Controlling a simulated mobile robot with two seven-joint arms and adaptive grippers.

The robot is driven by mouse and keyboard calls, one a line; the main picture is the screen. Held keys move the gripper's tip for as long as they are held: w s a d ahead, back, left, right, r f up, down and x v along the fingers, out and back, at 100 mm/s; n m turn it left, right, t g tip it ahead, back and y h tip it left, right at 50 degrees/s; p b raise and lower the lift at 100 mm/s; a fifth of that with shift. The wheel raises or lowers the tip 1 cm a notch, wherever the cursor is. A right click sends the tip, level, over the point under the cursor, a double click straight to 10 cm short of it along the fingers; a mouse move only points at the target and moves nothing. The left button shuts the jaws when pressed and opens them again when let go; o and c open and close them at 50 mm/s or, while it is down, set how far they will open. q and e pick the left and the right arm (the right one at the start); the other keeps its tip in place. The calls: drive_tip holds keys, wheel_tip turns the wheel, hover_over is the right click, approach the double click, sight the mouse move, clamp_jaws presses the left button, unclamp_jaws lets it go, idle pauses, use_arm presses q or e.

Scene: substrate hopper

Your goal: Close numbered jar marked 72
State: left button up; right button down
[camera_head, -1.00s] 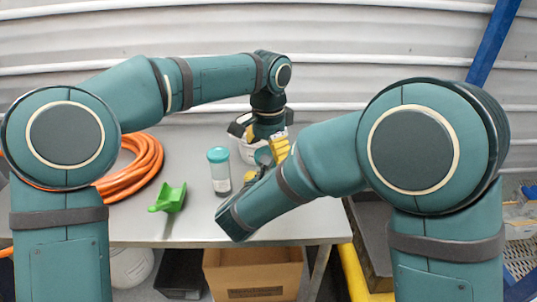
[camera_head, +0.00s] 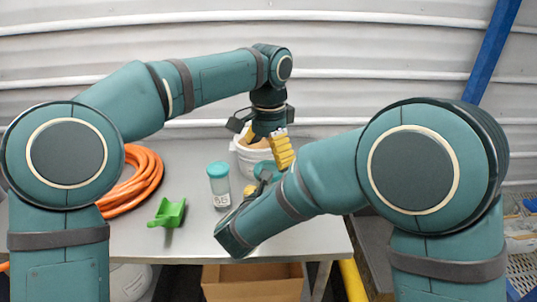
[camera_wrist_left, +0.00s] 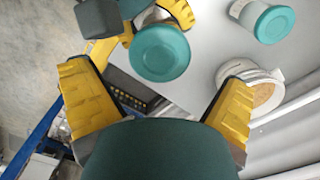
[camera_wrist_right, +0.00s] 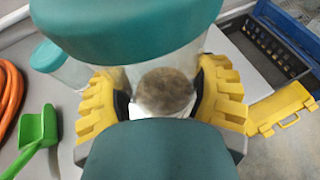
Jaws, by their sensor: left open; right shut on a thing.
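A clear jar with a teal lid is held in my right gripper (camera_wrist_right: 165,100). The lid also shows in the left wrist view (camera_wrist_left: 160,52) and in the head view (camera_head: 266,170). No number shows on this jar. I cannot tell how tightly the lid sits. My left gripper (camera_head: 266,147) is open and empty above the lid, its fingers (camera_wrist_left: 160,105) wide apart and not touching it.
Another teal-lidded jar (camera_head: 220,186) with a small number label stands on the table (camera_head: 190,240). A white bucket of brown substrate (camera_head: 245,160) is behind the held jar. A green scoop (camera_head: 168,213) and coiled orange hose (camera_head: 145,180) lie to the left.

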sight(269, 168)
use_arm(q)
drive_tip(key=r+n, duration=0.1)
drive_tip(key=n, duration=0.1)
drive_tip(key=r+n, duration=0.1)
drive_tip(key=shift+n, duration=0.4)
drive_tip(key=shift+r+n, duration=0.4)
drive_tip(key=shift+n, duration=0.45)
drive_tip(key=shift+r+n, duration=0.35)
drive_tip(key=shift+n, duration=0.5)
drive_tip(key=shift+f, duration=0.15)
drive_tip(key=shift+f, duration=3.85)
drive_tip(key=c, duration=1.3)
